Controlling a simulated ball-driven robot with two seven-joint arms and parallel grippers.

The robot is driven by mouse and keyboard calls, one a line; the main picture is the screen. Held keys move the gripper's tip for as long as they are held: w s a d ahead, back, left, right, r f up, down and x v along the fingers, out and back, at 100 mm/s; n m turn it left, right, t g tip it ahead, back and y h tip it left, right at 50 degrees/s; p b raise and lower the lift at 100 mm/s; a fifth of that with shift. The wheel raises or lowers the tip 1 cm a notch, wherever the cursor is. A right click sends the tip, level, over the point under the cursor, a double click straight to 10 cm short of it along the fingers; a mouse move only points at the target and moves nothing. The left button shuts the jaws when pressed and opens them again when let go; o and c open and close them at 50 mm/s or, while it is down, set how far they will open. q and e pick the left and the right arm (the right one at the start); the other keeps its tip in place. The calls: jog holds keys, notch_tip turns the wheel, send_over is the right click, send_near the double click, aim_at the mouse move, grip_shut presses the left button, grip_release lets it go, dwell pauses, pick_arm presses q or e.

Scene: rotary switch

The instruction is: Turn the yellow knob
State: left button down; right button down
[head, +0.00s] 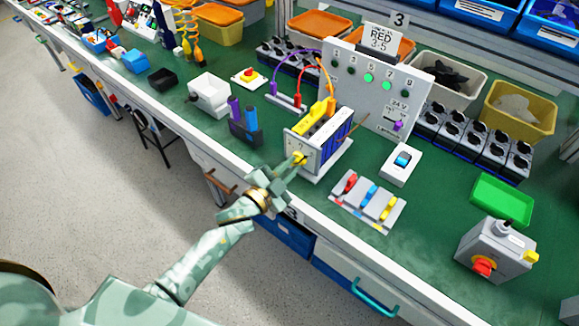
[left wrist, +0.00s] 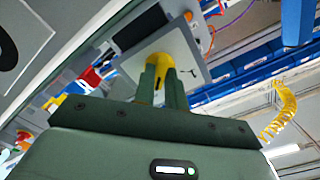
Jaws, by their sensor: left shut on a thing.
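The yellow knob (head: 299,158) sits on the front face of a small grey box (head: 303,149) near the front edge of the green bench. The knob also shows in the left wrist view (left wrist: 161,62), on a pale square plate (left wrist: 188,52). My left gripper (head: 295,163) is shut on the knob, with one finger on each side of it. The fingers hide part of the knob, and its exact pointer angle cannot be told. My right gripper is in neither view.
A grey box with a red knob (head: 483,267) is at the far right. A panel with lit green lamps (head: 375,85) stands behind.

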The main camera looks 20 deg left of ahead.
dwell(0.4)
pick_arm(q)
jog(key=c, duration=1.4)
grip_release()
jog(key=shift+c, duration=0.2)
jog(key=p+v, duration=0.2)
jog(key=v, duration=1.4)
jog(key=shift+s, duration=0.2)
jog(key=shift+a, duration=0.1)
